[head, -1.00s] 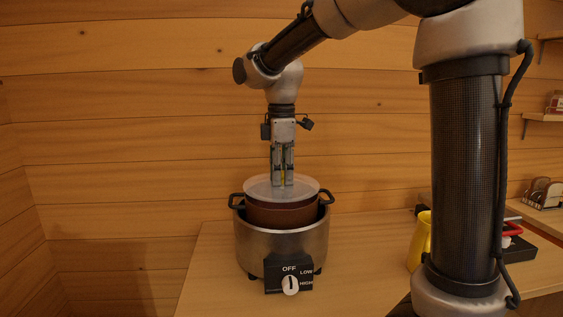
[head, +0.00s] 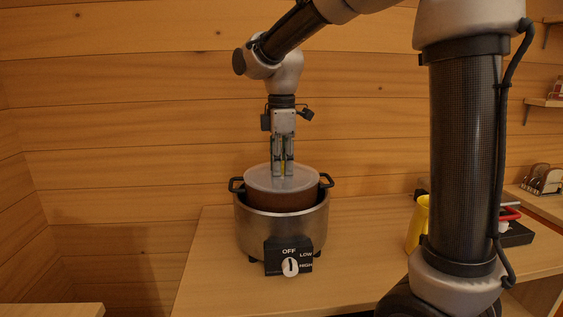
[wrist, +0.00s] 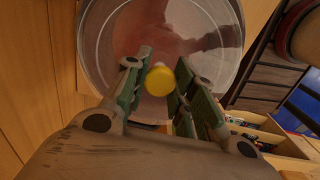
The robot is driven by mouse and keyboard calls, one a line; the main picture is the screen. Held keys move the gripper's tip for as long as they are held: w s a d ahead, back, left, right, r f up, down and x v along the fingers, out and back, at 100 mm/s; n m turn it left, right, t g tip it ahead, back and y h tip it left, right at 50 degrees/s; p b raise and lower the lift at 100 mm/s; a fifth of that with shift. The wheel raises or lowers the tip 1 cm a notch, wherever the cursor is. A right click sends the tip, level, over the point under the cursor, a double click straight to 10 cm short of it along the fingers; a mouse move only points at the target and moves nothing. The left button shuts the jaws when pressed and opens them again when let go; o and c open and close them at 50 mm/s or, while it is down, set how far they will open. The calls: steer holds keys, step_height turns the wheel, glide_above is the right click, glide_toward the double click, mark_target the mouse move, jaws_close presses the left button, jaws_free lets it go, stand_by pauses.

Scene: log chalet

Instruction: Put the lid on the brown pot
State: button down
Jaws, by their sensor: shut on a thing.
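The brown pot (head: 284,202), with dark side handles, stands inside a metal cooker (head: 282,232) on the table. The round translucent lid (head: 262,182) is level over the pot's mouth in the head view and hides its opening. I cannot tell whether its rim touches the pot. My gripper (head: 282,174) points straight down over the lid's middle. It is shut on the lid's yellow knob (wrist: 159,80), which shows between the fingers in the wrist view. The lid (wrist: 105,45) also fills the top of that view.
The cooker's front has a dial (head: 290,266) marked OFF, LOW and HIGH. A yellow container (head: 418,226) stands to the right, partly behind my arm. The wooden tabletop (head: 360,235) is clear between it and the cooker. A plank wall rises behind.

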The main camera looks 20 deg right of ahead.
steer(key=c, duration=1.1)
jaws_free()
steer(key=shift+o, duration=0.2)
steer(key=o, duration=0.4)
steer(key=shift+o, duration=0.2)
steer(key=shift+r, duration=3.5)
